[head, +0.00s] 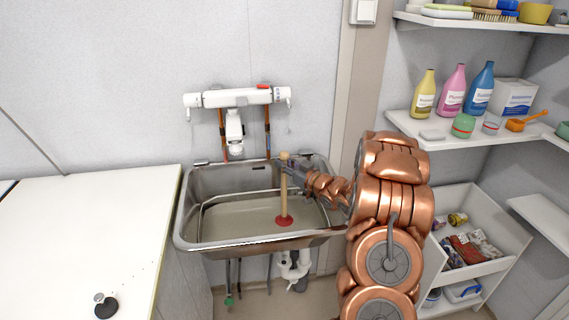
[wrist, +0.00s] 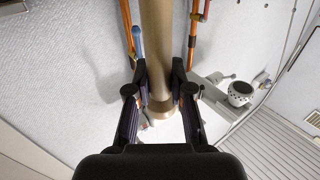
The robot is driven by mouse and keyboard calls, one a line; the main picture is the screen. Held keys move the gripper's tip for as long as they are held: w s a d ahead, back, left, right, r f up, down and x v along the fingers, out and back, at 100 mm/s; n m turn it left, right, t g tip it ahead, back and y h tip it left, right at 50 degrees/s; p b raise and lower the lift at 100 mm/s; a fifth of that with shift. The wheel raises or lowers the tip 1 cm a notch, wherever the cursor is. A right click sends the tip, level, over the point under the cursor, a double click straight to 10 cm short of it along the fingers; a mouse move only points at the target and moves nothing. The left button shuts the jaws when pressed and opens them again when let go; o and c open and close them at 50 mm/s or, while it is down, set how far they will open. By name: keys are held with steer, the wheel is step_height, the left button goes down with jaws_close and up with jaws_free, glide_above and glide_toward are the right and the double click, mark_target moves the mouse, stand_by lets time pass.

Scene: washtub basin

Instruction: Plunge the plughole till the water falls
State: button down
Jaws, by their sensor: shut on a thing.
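The plunger stands close to upright in the basin, with a wooden handle (head: 283,190) and a red cup (head: 284,220). The cup is at or in the grey-brown water (head: 235,220). My gripper (head: 287,166) is shut on the upper part of the handle. In the wrist view, the fingers of my gripper (wrist: 158,88) press on both sides of the wooden handle (wrist: 157,45). The steel basin (head: 187,215) is on the wall below the tap. The plughole is hidden under the cup and the water.
A white tap unit (head: 236,98) with copper pipes is above the basin. A white worktop (head: 90,225) with a black stopper (head: 105,305) is on the left. Shelves with bottles (head: 451,92) and a white trolley (head: 480,215) are on the right. White drain pipes (head: 293,265) hang below the basin.

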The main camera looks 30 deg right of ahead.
steer(key=shift+f, duration=0.35)
steer(key=shift+r, duration=0.15)
steer(key=shift+r, duration=0.6)
steer(key=shift+f, duration=0.6)
stand_by(0.9)
steer(key=shift+r, duration=0.6)
steer(key=shift+f, duration=0.7)
stand_by(0.5)
steer(key=shift+r, duration=0.7)
steer(key=shift+f, duration=0.65)
stand_by(0.6)
